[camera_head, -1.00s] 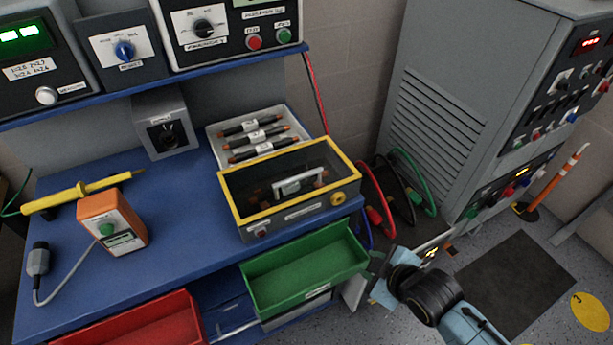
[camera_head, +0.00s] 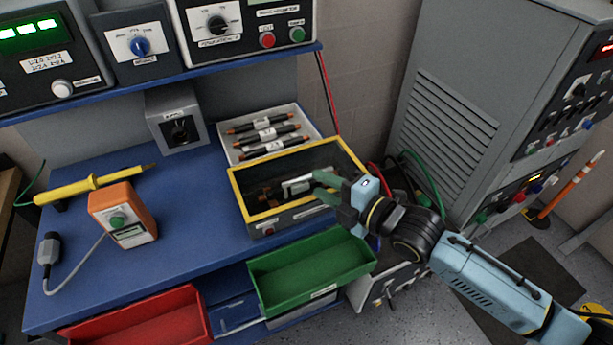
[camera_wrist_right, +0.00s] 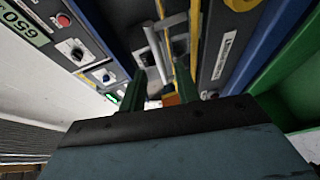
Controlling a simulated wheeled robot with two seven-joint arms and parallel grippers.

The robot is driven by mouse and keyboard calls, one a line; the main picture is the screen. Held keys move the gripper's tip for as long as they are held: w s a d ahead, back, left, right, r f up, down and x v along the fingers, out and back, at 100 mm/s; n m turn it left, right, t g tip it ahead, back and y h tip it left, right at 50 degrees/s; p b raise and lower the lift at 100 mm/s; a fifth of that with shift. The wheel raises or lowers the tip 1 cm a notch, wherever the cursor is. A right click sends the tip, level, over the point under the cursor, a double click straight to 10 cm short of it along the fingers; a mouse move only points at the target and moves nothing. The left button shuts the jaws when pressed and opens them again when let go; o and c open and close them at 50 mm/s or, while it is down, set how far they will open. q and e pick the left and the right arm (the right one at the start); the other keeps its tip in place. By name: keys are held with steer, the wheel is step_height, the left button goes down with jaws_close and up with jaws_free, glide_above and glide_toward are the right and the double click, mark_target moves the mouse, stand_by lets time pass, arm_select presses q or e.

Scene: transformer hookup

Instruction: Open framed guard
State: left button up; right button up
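The framed guard (camera_head: 241,188) is a yellow rectangular frame with a see-through panel on top of a dark box on the blue bench. A pale handle (camera_head: 296,186) shows at its middle. My right gripper (camera_head: 328,188) is over the guard's right front part, just right of the handle, its fingers pointing left. Its two green fingers are spread in the wrist view (camera_wrist_right: 158,92), with nothing seen between them that they grip. The guard looks closed. Whether a finger touches the guard cannot be told. My left gripper is not in view.
A white tray (camera_head: 229,152) with several dark rods lies behind the box. A green bin (camera_head: 310,273) and a red bin (camera_head: 150,322) hang at the bench front. An orange tester (camera_head: 124,215) stands left. A grey cabinet (camera_head: 440,110) stands right, with cables beside it.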

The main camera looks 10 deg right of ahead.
mark_target(307, 176)
steer(key=x, duration=0.5)
steer(key=shift+w+a, duration=0.1)
jaws_close()
